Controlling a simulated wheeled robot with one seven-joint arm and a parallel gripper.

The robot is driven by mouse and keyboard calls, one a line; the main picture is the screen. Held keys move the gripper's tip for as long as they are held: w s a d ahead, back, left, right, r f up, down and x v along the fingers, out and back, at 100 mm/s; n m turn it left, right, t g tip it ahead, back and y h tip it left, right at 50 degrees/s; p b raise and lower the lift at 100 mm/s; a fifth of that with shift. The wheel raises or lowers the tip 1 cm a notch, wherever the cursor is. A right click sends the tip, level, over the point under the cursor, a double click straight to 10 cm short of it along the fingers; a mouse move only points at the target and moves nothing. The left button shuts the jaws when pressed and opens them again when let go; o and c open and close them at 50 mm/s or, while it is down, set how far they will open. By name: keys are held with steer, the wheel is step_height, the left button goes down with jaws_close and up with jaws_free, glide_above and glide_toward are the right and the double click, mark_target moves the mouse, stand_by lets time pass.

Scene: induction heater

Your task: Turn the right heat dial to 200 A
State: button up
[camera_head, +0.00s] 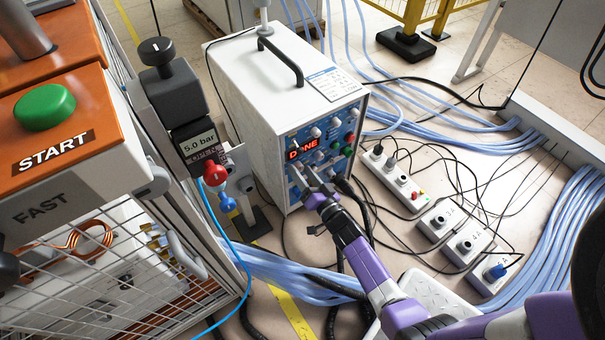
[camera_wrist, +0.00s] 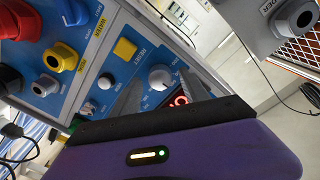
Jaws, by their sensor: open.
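The induction heater is a white box (camera_head: 262,85) with a blue front panel and a carry handle on top. Its red display (camera_head: 302,148) reads what looks like "DONE". A light knob (camera_head: 316,132) sits above the display. My gripper (camera_head: 313,177) is at the lower left of the panel, open. In the wrist view, a round pale grey dial (camera_wrist: 160,77) shows between my two dark fingers, with no visible grip on it. The display (camera_wrist: 179,101) is partly hidden behind my gripper. I cannot read the dial's setting or tell whether it is the right heat dial.
A yellow square button (camera_wrist: 125,48) and a small knob (camera_wrist: 105,80) are close to my fingers. A pressure gauge unit (camera_head: 198,142) and an orange START cabinet (camera_head: 60,120) stand left. Cables and socket boxes (camera_head: 465,243) cover the floor at right.

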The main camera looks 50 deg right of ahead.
jaws_close()
steer(key=shift+n, duration=0.4)
steer(key=n+b, duration=0.1)
steer(key=n, duration=0.1)
steer(key=shift+a+f+n, duration=0.1)
steer(key=shift+n, duration=0.3)
steer(key=n+b, duration=0.1)
steer(key=n, duration=0.3)
steer(key=shift+n+b, duration=0.3)
steer(key=n+b, duration=0.1)
steer(key=n, duration=0.3)
steer(key=shift+f+n+t, duration=0.1)
steer(key=shift+n+t, duration=0.2)
steer(key=shift+n+b, duration=0.75)
steer(key=shift+n, duration=1.25)
